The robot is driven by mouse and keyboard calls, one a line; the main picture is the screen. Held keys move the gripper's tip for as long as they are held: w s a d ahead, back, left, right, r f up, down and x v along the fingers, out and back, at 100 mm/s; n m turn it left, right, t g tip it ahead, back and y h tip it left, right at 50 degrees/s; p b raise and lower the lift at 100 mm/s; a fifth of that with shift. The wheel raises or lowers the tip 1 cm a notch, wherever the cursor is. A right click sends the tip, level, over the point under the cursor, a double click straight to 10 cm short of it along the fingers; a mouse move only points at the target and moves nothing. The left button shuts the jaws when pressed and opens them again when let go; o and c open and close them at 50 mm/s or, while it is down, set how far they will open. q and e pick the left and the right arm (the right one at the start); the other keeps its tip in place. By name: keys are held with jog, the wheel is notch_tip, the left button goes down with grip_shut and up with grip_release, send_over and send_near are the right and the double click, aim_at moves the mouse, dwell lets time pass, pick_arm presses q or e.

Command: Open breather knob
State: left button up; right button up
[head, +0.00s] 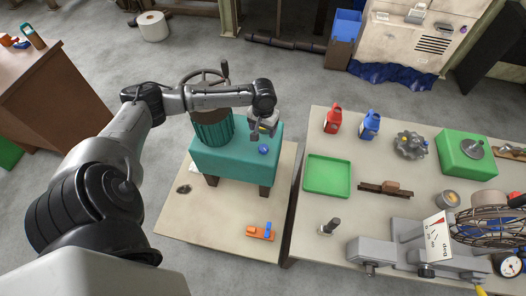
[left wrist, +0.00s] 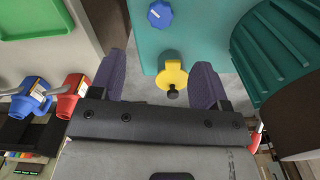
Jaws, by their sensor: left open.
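The teal machine (head: 228,155) stands on a low table. A blue knob with a white mark (left wrist: 160,14) is on its top; it also shows in the head view (head: 263,149). A yellow round knob or cap with a dark tip (left wrist: 172,78) is beside the blue one. I cannot tell which is the breather knob. My left gripper (left wrist: 160,82) is open, its fingers on either side of the yellow part with gaps showing. In the head view the left gripper (head: 262,127) hangs over the machine's right end and hides most of the yellow part. My right gripper is out of view.
A ribbed teal cylinder (head: 213,130) with a handwheel (head: 203,77) rises left of the gripper. An orange and blue tool (head: 261,232) lies on the low table.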

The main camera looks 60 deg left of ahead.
aim_at(263, 148)
pick_arm(q)
notch_tip(263, 148, down, 13)
jog(key=shift+a+f+b, duration=0.1)
jog(key=shift+f+b, duration=0.1)
jog(key=shift+b, duration=0.25)
dwell(0.3)
jog(key=c, duration=0.9)
